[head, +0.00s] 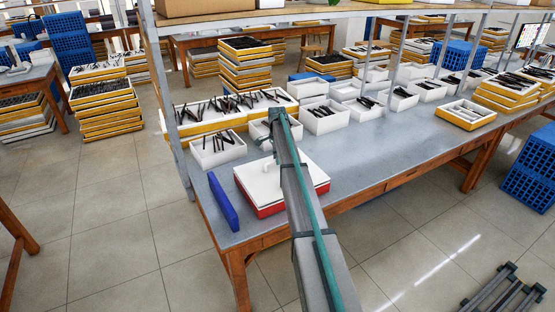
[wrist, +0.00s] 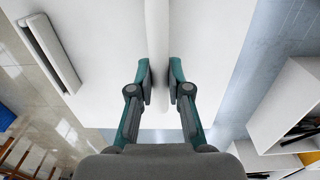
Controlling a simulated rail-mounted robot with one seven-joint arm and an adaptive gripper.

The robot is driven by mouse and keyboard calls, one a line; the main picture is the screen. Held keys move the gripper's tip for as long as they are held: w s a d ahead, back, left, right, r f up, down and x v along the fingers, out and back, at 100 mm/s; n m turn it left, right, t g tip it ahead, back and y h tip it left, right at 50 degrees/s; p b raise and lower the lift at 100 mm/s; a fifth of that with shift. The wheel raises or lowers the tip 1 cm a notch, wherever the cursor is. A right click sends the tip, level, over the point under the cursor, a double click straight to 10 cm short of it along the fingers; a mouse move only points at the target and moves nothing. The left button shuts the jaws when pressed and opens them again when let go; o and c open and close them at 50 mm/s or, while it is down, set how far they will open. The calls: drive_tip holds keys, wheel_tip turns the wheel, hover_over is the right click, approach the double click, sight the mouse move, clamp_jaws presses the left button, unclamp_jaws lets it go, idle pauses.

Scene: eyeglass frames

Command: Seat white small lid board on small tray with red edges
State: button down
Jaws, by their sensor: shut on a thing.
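The white small lid board (head: 254,178) lies level over the small tray with red edges (head: 268,212) at the front left of the grey table. Their outlines look roughly lined up in the head view. I cannot tell whether the lid rests fully in the tray or sits slightly above it. In the wrist view the lid (wrist: 105,45) fills the upper middle. My gripper (wrist: 160,88) is shut on a raised white bar of the lid between its fingers. A second handle (wrist: 50,52) shows at left. My arm hides part of the lid and tray in the head view.
A blue upright panel (head: 223,202) stands just left of the tray. White bins of dark frames (head: 218,148) and yellow-edged trays (head: 205,130) line the table's back. A metal shelf post (head: 180,130) rises at left. The table right of the tray (head: 375,155) is clear.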

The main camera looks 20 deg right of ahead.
drive_tip(key=shift+f, duration=0.5)
drive_tip(key=c, duration=1)
unclamp_jaws()
drive_tip(key=shift+c, duration=0.2)
wheel_tip(320, 180, up, 12)
drive_tip(key=shift+w, duration=0.1)
